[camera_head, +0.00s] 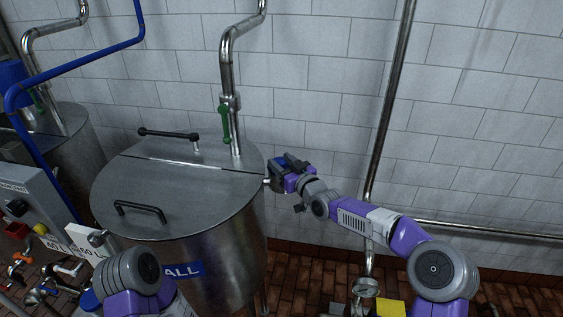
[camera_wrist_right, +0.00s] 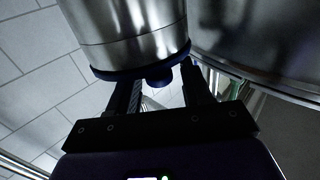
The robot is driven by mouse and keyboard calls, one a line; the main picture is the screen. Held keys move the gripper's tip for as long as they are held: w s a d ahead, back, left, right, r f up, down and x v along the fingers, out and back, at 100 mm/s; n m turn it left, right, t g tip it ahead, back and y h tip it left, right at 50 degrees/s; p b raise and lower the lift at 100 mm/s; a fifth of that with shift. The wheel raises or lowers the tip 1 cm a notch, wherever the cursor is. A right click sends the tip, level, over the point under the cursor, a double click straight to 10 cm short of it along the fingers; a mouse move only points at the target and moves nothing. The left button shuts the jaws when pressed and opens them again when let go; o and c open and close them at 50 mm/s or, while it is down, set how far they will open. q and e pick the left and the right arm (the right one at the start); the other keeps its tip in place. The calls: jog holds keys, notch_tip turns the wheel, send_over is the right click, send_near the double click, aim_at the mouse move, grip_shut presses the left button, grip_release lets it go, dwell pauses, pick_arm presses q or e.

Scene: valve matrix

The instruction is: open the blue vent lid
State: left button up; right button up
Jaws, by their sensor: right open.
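My right gripper (camera_head: 273,172) is at the right edge of the large steel tank (camera_head: 190,205) in the head view. In the right wrist view the gripper (camera_wrist_right: 163,80) is open, with one dark finger on each side of a small dark blue knob (camera_wrist_right: 158,77). The knob sticks out from a dark blue lid rim (camera_wrist_right: 110,74) on a shiny steel cylinder (camera_wrist_right: 125,30). I cannot tell whether the fingers touch the knob. In the head view a bit of dark blue (camera_head: 281,160) shows at the gripper, mostly hidden by it. My left gripper is out of the picture.
The tank top carries two black handles (camera_head: 140,209) (camera_head: 168,134) and a pipe with a green valve lever (camera_head: 226,122). A control box (camera_head: 38,190) and several valves stand at the left. A vertical pipe (camera_head: 388,105) runs behind my right arm. The tiled wall is close behind.

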jog(key=shift+w+a, duration=0.15)
jog(key=shift+w, duration=0.05)
grip_shut()
dwell(0.4)
